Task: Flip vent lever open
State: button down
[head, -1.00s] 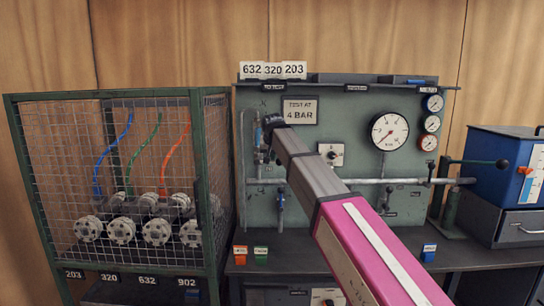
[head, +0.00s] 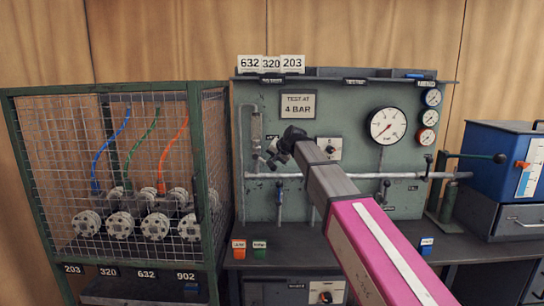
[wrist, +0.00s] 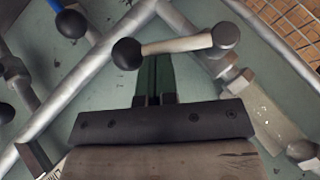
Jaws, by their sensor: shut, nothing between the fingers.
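In the wrist view a lever (wrist: 178,46) with a pale bar and dark rounded ends lies across the tips of my gripper (wrist: 155,65). The gripper's green fingers are together with nothing between them. Their tips meet the bar's lower edge in the picture; I cannot tell if they touch it. In the head view my gripper (head: 284,146) is at the left part of the green panel (head: 355,125), above the horizontal pipe, beside the upright fitting (head: 256,128). The gripper partly hides the lever there. I cannot read a vent label.
A grey pipe (head: 350,176) crosses the panel. Other levers hang below it, one blue-handled (head: 279,190), one near the right (head: 385,186). A mesh cage (head: 208,160) stands left. A large gauge (head: 387,126) and a blue box (head: 500,165) are right.

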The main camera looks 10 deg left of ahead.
jog(key=f+y, duration=0.1)
jog(key=f+m+y, duration=0.1)
jog(key=shift+a+y, duration=0.2)
jog(key=shift+y, duration=0.1)
jog(key=f+y, duration=0.1)
jog(key=a+m+y, duration=0.1)
jog(key=y, duration=0.1)
jog(key=shift+s+a+f+m, duration=0.15)
jog(key=shift+f+m, duration=0.15)
jog(key=shift+f, duration=0.1)
jog(key=shift+s+a+f, duration=0.25)
jog(key=shift+a+f, duration=0.5)
jog(key=shift+a, duration=0.15)
jog(key=shift+a+f, duration=0.15)
